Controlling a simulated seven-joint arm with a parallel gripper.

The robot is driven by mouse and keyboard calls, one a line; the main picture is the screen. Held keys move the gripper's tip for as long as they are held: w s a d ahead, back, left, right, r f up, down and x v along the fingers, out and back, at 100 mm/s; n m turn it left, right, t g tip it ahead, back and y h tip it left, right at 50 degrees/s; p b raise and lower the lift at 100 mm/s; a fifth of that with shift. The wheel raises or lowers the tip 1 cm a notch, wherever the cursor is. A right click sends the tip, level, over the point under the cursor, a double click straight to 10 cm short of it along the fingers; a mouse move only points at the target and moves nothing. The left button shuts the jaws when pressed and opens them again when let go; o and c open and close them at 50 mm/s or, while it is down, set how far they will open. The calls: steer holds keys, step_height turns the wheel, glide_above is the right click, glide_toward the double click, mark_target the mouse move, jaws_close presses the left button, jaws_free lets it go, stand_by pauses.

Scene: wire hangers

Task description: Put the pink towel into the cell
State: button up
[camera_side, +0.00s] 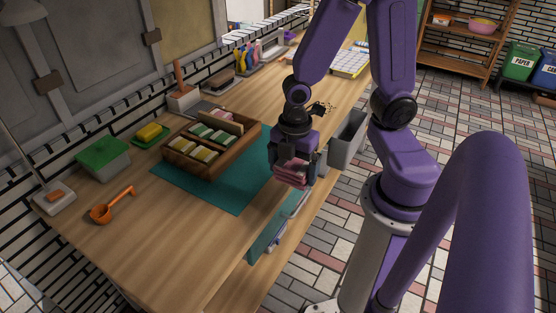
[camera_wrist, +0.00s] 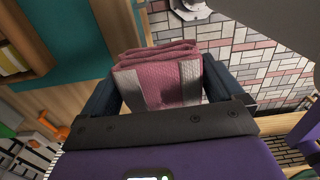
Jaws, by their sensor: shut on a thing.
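The pink towel (camera_side: 292,173) is folded and held in my gripper (camera_side: 296,168) above the front edge of the table, near the right end of the teal mat. In the wrist view the towel (camera_wrist: 158,72) sits between the two jaws of my gripper (camera_wrist: 160,88), which are shut on it. A wooden box with cells (camera_side: 212,142) stands on the mat to the left of my gripper. It holds rolled green-striped and yellow-striped towels. Its corner shows in the wrist view (camera_wrist: 40,62). I cannot tell clearly which cell is empty.
The teal mat (camera_side: 228,195) has bare room in front of the box. A grey bin (camera_side: 345,138) hangs at the table's right edge.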

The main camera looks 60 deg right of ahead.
steer(key=w+d+r, duration=0.3)
steer(key=w+d, duration=0.5)
steer(key=w, duration=0.1)
steer(key=w+d+r, duration=0.3)
steer(key=w+d, duration=0.6)
steer(key=w, duration=0.1)
glide_toward(240, 117)
steer(key=s+a+f, duration=0.2)
steer(key=s+a, duration=0.1)
steer(key=a, duration=0.1)
steer(key=shift+w+d+f, duration=0.1)
steer(key=shift+w+f, duration=0.1)
steer(key=shift+f, duration=1.45)
steer(key=shift+f, duration=0.65)
steer(key=o, duration=0.7)
steer(key=shift+c, duration=0.2)
steer(key=shift+s+f, duration=0.1)
